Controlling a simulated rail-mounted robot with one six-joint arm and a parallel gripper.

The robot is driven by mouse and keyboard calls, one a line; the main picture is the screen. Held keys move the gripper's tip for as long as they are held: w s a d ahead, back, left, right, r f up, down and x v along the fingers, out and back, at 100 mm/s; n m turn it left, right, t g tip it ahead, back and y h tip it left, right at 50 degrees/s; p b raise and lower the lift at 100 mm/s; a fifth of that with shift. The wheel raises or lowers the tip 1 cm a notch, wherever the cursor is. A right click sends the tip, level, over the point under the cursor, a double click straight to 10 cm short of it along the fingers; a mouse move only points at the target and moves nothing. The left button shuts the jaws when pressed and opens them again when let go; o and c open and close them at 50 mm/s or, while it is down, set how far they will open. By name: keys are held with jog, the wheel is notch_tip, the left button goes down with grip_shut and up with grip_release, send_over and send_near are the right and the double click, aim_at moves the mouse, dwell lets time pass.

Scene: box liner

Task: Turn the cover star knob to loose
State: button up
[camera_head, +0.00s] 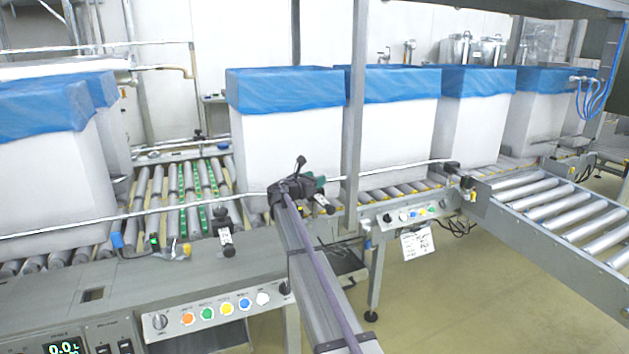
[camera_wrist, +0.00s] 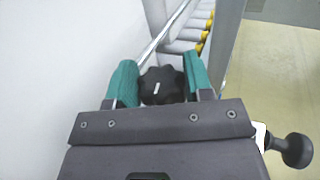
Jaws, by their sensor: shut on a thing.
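The black star knob (camera_wrist: 163,86) sits between the green fingers of my gripper (camera_wrist: 159,70) in the wrist view. It has a lobed rim and a short white mark on its face, close to upright and slightly tilted. The fingers are shut on the knob from its left and right sides. In the head view my gripper (camera_head: 314,182) is in front of the white boxes, beside the upright grey post. I cannot make out the star knob there; my wrist and fingers cover that spot.
White boxes with blue liners (camera_head: 285,90) stand on the roller conveyor behind. A grey post (camera_head: 354,120) rises just right of my gripper. A panel with coloured buttons (camera_head: 226,308) is at the front. Open floor (camera_head: 440,300) lies to the right.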

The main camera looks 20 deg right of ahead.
jog(key=shift+s, duration=0.1)
jog(key=n+t+y, duration=0.5)
jog(key=t, duration=0.1)
jog(key=shift+s+n+t, duration=0.1)
jog(key=shift+n+t, duration=0.2)
jog(key=shift+t, duration=0.1)
jog(key=n+t+y, duration=0.2)
jog(key=n+y, duration=0.1)
jog(key=y, duration=0.1)
jog(key=n+t+y, duration=0.1)
jog(key=n+y, duration=0.2)
jog(key=y, duration=0.2)
jog(key=shift+d+t+y, duration=0.1)
jog(key=shift+t+y, duration=0.2)
jog(key=shift+t, duration=0.1)
jog(key=shift+n, duration=0.3)
jog(key=o, duration=0.9)
